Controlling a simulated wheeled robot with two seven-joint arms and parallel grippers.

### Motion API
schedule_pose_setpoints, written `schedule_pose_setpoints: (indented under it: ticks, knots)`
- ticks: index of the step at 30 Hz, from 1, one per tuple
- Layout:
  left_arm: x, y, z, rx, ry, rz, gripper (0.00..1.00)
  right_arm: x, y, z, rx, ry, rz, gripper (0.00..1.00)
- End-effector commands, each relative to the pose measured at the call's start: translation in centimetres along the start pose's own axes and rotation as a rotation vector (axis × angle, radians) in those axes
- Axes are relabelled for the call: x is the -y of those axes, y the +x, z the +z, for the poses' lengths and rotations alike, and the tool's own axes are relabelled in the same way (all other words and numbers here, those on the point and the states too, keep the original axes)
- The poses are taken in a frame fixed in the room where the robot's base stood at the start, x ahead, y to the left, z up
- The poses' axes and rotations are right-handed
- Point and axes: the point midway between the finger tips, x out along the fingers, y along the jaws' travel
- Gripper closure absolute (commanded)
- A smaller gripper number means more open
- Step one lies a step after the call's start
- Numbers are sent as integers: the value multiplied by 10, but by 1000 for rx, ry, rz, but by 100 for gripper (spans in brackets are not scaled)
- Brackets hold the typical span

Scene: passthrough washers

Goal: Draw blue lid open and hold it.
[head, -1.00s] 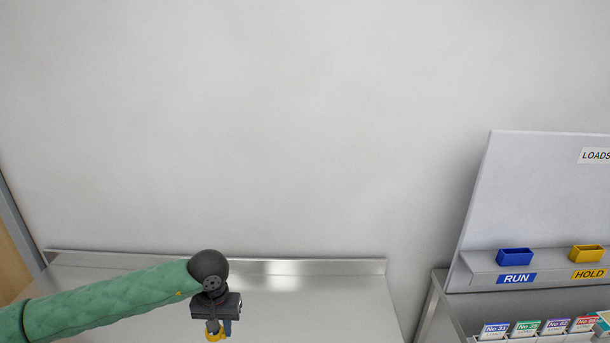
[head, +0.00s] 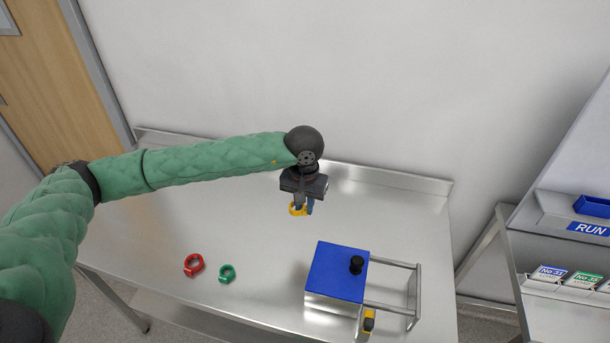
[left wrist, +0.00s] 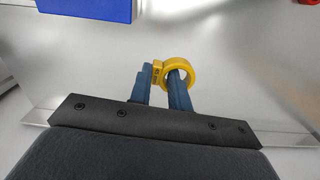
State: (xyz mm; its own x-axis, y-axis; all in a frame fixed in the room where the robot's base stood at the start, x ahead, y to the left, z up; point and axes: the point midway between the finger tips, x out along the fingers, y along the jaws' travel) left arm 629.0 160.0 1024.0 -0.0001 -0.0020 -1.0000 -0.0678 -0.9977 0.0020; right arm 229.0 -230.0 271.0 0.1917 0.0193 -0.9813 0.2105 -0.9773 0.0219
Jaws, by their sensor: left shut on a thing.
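The blue lid (head: 337,271) lies flat on a metal box on the steel table, with a black knob (head: 356,265) on top near its right side. A metal rail frame (head: 398,290) extends from the box to the right. My left gripper (head: 304,209) is above the table, behind the lid and apart from it. It is shut on a yellow ring (head: 296,209), which also shows between the fingers in the left wrist view (left wrist: 184,74). The blue lid's edge shows at the top left of that view (left wrist: 85,8). My right gripper is not in view.
A red ring (head: 194,265) and a green ring (head: 227,273) lie on the table (head: 180,225) left of the box. A yellow and black item (head: 369,320) is at the box's front right. A rack with a RUN label (head: 589,228) stands at right.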

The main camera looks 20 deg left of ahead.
Motion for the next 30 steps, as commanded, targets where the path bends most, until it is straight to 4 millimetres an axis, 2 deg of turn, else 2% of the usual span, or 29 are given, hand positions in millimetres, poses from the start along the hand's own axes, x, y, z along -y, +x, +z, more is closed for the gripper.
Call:
schedule_pose_setpoints:
  ticks: [1, 6, 9, 12, 15, 18, 28, 30]
  knots:
    - [-20, -10, 2, -4, 36, 2, 100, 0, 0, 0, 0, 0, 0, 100]
    - [-76, -38, 30, -2, 167, 2, 100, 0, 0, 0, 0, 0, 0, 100]
    - [-99, -49, 54, 1, 251, 2, 100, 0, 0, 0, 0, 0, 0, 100]
    - [-112, -56, 79, 2, 331, 1, 100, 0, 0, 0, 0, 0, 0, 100]
    - [-114, -59, 100, 3, 391, 0, 100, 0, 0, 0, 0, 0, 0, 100]
    - [-107, -61, 110, 4, 434, 0, 100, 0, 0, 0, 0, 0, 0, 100]
    - [-104, -61, 109, 4, 456, 1, 100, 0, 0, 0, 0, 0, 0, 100]
    - [-104, -61, 109, 4, 456, 1, 100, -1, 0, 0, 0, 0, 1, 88]
